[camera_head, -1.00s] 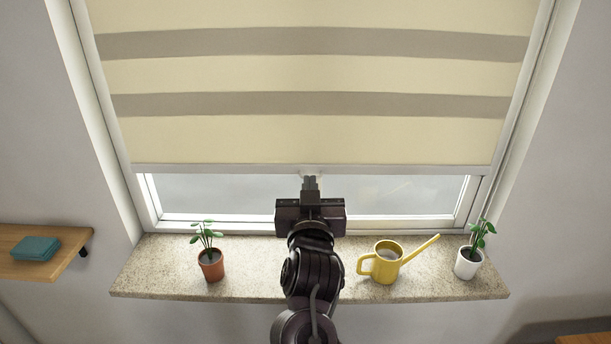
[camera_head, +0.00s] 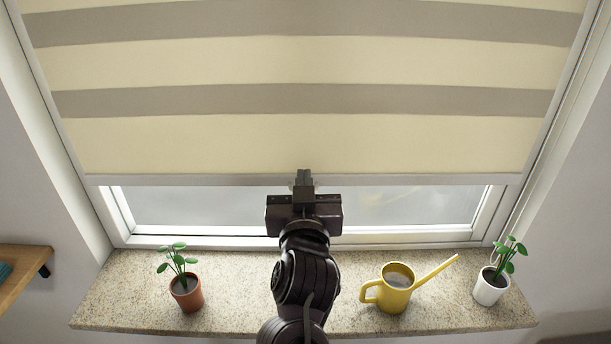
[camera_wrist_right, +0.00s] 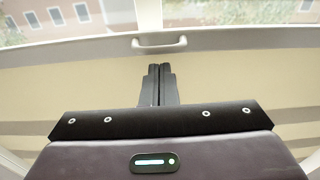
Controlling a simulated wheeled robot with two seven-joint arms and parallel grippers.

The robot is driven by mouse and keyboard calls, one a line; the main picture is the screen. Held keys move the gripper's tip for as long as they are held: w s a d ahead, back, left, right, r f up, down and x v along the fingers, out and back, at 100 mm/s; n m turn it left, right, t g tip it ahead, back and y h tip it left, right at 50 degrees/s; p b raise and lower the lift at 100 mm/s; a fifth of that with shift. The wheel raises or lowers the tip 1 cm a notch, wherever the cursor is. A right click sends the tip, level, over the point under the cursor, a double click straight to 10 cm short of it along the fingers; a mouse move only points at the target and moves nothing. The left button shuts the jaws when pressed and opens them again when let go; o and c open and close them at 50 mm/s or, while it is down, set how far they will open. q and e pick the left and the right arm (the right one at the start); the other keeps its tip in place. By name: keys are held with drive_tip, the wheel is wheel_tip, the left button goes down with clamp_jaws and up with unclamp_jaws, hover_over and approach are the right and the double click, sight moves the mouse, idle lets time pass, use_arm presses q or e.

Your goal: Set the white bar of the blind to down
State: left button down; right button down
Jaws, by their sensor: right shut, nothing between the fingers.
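The beige-and-grey blind (camera_head: 300,140) covers most of the window. Its white bar (camera_head: 420,180) hangs level a little above the bottom window frame, with a strip of glass showing below. In the right wrist view the bar (camera_wrist_right: 240,40) crosses near the top and carries a small white handle (camera_wrist_right: 160,44). My right gripper (camera_head: 304,174) is shut and empty, its fingertips overlapping the bar's middle in the head view. In the right wrist view its fingertips (camera_wrist_right: 159,68) are apart from the handle, on the blind-fabric side. My left gripper is not in view.
A stone sill (camera_head: 235,285) runs below the window. It holds a plant in a terracotta pot (camera_head: 187,294), a yellow watering can (camera_head: 395,295) and a plant in a white pot (camera_head: 490,288). A wooden shelf (camera_head: 20,268) is at the left.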

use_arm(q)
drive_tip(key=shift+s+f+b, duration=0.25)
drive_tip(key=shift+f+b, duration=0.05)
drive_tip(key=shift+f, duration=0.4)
use_arm(e)
drive_tip(key=shift+s+f, duration=0.35)
drive_tip(key=shift+f, duration=0.3)
